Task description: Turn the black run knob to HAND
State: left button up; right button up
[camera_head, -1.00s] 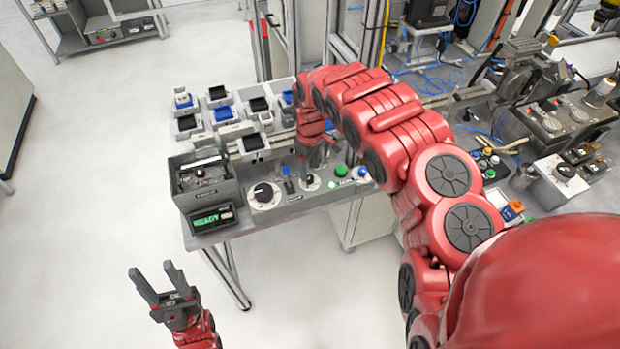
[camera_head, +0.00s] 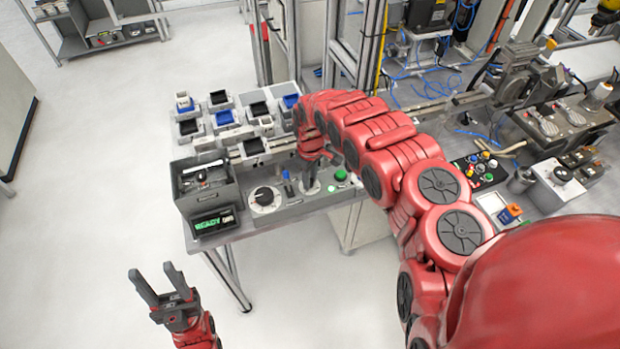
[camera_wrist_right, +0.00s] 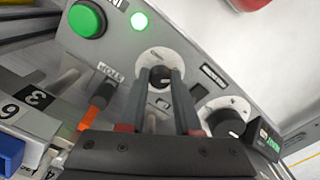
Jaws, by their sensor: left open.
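The control box (camera_head: 290,207) on the table has a small black knob on a white round dial (camera_wrist_right: 150,60), seen in the right wrist view. A larger black knob (camera_head: 264,195) on a white dial is to its left in the head view; it also shows in the right wrist view (camera_wrist_right: 229,121). I cannot read the labels to tell which is the run knob. My right gripper (camera_wrist_right: 161,76) has its fingertips on either side of the small knob; contact is unclear. My left gripper (camera_head: 158,291) is open and empty, away from the table over the floor.
A green button (camera_wrist_right: 87,18) and a lit green lamp (camera_wrist_right: 139,20) are near the small knob. An orange-tipped lever (camera_wrist_right: 97,105) is beside my right fingers. A green READY display (camera_head: 213,222) and a grey bin (camera_head: 205,185) stand left of the box.

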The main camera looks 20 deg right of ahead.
grip_shut()
